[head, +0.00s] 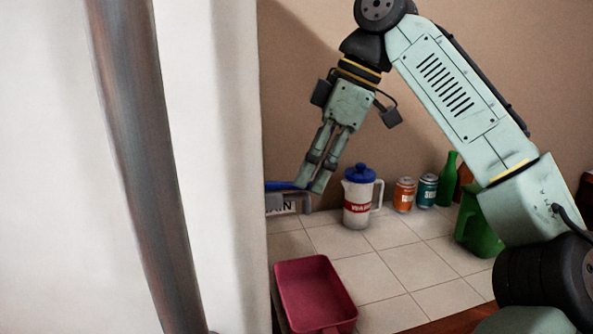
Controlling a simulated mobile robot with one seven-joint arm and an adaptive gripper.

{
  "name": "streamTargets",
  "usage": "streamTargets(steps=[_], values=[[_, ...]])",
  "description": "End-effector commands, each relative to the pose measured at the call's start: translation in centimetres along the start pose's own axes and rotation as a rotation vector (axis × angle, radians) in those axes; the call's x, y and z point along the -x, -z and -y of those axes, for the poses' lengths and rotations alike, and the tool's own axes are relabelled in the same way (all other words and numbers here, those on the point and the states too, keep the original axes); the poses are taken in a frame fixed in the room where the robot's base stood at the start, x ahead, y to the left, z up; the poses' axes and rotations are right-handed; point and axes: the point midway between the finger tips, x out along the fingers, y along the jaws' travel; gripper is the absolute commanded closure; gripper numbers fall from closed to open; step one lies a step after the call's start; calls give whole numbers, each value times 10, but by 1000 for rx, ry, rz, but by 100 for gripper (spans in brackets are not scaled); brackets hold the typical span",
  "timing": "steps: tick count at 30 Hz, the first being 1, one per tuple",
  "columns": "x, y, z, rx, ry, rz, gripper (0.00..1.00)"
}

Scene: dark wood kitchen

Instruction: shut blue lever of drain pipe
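The blue lever (283,185) shows at the left of the tiled counter, just right of the white panel edge. It lies roughly level, and the panel may hide part of it. Below it is a pale sign (282,206) ending in the letters "IN", with a grey pipe piece (305,203) beside it. My gripper (311,187) points down, its fingertips at the right end of the lever. The fingers are close together. I cannot tell whether the tips touch the lever, or whether a gap remains between them.
A white jug with a blue lid (358,205) stands just right of my gripper. Two cans (404,195) (427,191), a green bottle (449,180) and a green container (479,232) stand farther right. A red tray (315,292) lies in front. The middle tiles are clear.

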Motion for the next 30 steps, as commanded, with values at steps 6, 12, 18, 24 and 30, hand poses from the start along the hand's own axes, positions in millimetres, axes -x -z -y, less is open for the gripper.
streamTargets(steps=[6,12,18,24,30], values=[[-2,-8,-1,0,1,-1,67],[-3,-9,-2,1,0,0,67],[-3,-9,-2,0,0,0,72],[-3,-9,-2,0,0,0,85],[-3,-9,-2,0,0,0,99]])
